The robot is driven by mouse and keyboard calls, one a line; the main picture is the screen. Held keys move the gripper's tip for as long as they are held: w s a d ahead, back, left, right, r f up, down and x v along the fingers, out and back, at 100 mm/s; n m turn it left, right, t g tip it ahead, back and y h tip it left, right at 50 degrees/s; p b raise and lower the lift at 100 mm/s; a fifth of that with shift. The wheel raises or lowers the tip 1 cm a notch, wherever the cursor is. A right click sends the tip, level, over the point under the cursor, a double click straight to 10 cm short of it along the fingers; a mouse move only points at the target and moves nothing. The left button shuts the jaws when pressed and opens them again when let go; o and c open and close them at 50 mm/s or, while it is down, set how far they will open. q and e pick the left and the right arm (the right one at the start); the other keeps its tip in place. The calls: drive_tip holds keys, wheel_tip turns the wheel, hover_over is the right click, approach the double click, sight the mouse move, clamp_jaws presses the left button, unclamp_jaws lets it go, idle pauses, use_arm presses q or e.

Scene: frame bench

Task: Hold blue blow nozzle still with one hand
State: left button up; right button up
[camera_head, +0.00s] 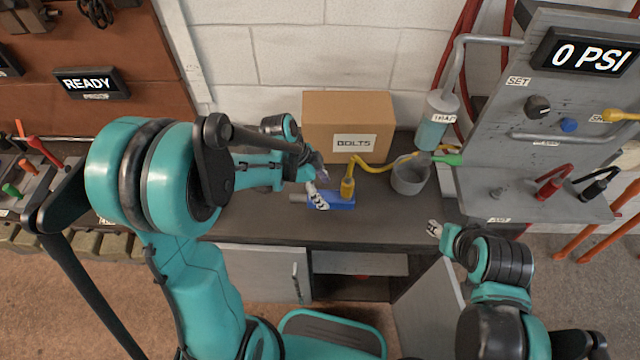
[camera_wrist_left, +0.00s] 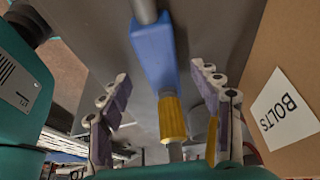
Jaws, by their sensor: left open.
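The blue blow nozzle (camera_head: 340,202) lies on the dark bench top, in front of the cardboard box. Its yellow fitting (camera_head: 347,187) joins a yellow hose. My left gripper (camera_head: 318,187) is at the nozzle, one pale finger overlapping it in the head view. In the left wrist view the blue body (camera_wrist_left: 153,48) and yellow collar (camera_wrist_left: 172,118) lie between the spread fingers of the left gripper (camera_wrist_left: 160,82), with a gap on each side. My right gripper (camera_head: 434,229) is low at the bench's front right, apart from the nozzle; its fingers are too small to read.
The BOLTS box (camera_head: 348,112) stands behind the nozzle, and close on the right in the left wrist view. A grey cup (camera_head: 409,178) stands to the right. The yellow hose (camera_head: 372,167) runs towards it. A grey panel (camera_head: 540,120) with a 0 PSI display rises at right.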

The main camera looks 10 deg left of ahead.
sight(327, 196)
use_arm(q)
drive_tip(key=shift+b+x, duration=0.55)
drive_tip(key=shift+x, duration=1.65)
drive_tip(key=shift+w, duration=0.1)
clamp_jaws()
